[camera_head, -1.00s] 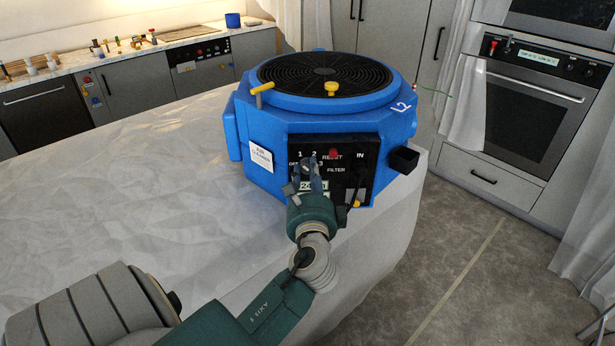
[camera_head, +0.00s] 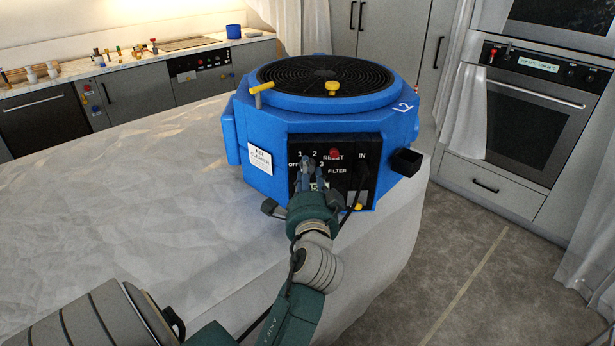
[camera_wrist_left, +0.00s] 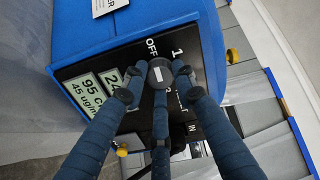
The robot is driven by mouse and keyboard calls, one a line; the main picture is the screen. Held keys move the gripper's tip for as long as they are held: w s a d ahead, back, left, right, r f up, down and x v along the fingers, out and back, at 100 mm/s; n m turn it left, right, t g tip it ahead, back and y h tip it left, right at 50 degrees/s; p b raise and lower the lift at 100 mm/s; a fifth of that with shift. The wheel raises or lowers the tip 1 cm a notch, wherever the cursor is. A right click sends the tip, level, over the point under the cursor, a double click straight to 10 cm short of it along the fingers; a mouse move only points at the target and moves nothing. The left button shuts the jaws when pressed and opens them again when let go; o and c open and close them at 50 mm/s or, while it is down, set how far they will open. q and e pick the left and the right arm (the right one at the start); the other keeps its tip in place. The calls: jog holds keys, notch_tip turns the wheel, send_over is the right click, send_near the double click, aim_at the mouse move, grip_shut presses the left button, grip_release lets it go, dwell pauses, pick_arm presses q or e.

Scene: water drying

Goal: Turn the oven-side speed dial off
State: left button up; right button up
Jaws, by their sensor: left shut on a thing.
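A blue air cleaner (camera_head: 262,118) with a black control panel (camera_head: 367,180) stands on the table. Its round dark speed dial (camera_wrist_left: 161,73) carries a short pale mark and sits below the OFF and 1 labels in the left wrist view. I cannot tell which label the mark points to. My left gripper (camera_head: 310,172) is shut on the dial, its three blue fingers around it. The fingers also show around the dial in the left wrist view (camera_wrist_left: 160,85). They cover most of the dial in the head view. My right gripper is not in view.
A pale plastic sheet (camera_head: 120,215) covers the table, with free room left of the cleaner. A black box-shaped part (camera_head: 406,161) juts from the cleaner's right side. An oven (camera_head: 530,125) stands beyond the open floor at right. A counter with small items lines the back left.

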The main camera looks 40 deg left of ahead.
pick_arm(q)
jog(key=shift+w+d, duration=0.1)
dwell(0.5)
jog(key=o, duration=1.2)
jog(key=shift+d, duration=0.1)
notch_tip(320, 180, up, 10)
jog(key=shift+w, duration=0.1)
